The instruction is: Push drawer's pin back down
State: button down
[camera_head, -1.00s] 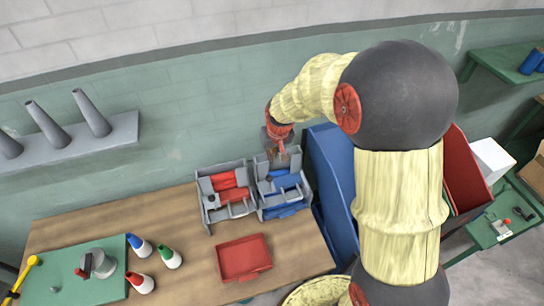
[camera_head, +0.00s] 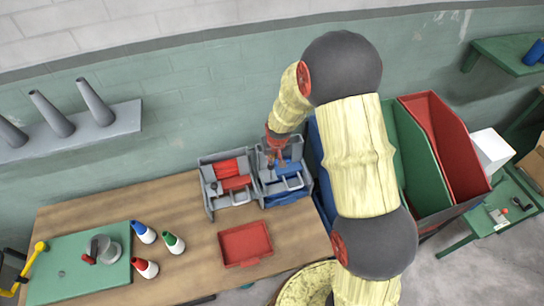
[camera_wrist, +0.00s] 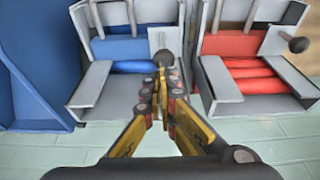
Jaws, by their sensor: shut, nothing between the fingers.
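A grey spinning frame with blue rolls (camera_head: 288,170) stands at the back right of the wooden table. It also shows in the wrist view (camera_wrist: 128,48). A dark round-headed pin (camera_wrist: 163,57) sits near its inner side wall. My gripper (camera_wrist: 162,84) is shut and empty, and its fingertips appear right by this pin; I cannot tell if they touch it. In the head view my gripper (camera_head: 272,160) is over the blue frame and hides part of it. A matching frame with red rolls (camera_head: 230,182) stands beside it, with its own dark pin (camera_wrist: 298,45).
A red tray (camera_head: 245,244) lies in front of the frames. Blue, green and red-tipped white cones (camera_head: 173,243) and a green mat (camera_head: 78,263) are at the left. Tall green and red bins (camera_head: 440,140) stand to the right. The table's front middle is clear.

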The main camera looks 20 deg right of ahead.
notch_tip(320, 180, down, 4)
jog(key=b, duration=0.3)
jog(key=shift+f, duration=0.2)
jog(key=shift+r, duration=0.2)
jog(key=shift+r, duration=0.35)
jog(key=w+v, duration=0.1)
jog(key=v, duration=1.2)
jog(key=shift+r, duration=0.15)
